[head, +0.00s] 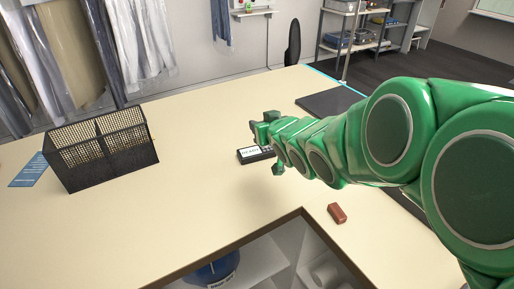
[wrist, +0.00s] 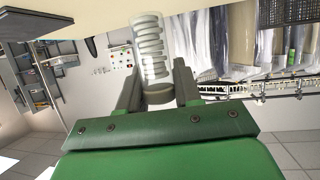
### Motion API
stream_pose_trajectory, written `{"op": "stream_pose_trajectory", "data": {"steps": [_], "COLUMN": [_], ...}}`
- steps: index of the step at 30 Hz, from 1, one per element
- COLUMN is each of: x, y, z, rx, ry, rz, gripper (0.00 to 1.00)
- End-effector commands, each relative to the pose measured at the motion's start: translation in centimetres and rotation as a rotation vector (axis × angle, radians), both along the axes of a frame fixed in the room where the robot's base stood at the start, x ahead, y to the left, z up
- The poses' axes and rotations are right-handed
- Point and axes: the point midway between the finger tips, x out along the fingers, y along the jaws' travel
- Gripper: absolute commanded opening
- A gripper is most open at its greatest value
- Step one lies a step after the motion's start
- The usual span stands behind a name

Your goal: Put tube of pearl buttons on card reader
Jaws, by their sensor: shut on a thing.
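The tube of pearl buttons (wrist: 149,48) is a clear cylinder with a stack of whitish discs inside. In the wrist view it stands out from between the fingers of my gripper (wrist: 157,84), which are shut on it.
The cream counter (head: 200,195) has wide free room left of the reader. A black mesh basket (head: 100,158) and a blue card (head: 30,172) are at the left. A red-brown block (head: 337,213) lies near the front edge, and a dark flat pad (head: 325,103) lies behind my arm.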

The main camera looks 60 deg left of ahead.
Motion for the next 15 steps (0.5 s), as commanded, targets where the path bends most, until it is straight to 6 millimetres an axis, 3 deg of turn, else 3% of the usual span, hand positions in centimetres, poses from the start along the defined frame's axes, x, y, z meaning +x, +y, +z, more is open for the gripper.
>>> {"op": "stream_pose_trajectory", "data": {"steps": [15], "x": [1.8], "y": [5.0], "z": [-2.4], "rx": [-0.003], "ry": [0.0], "rz": [0.002], "gripper": [0.04]}}
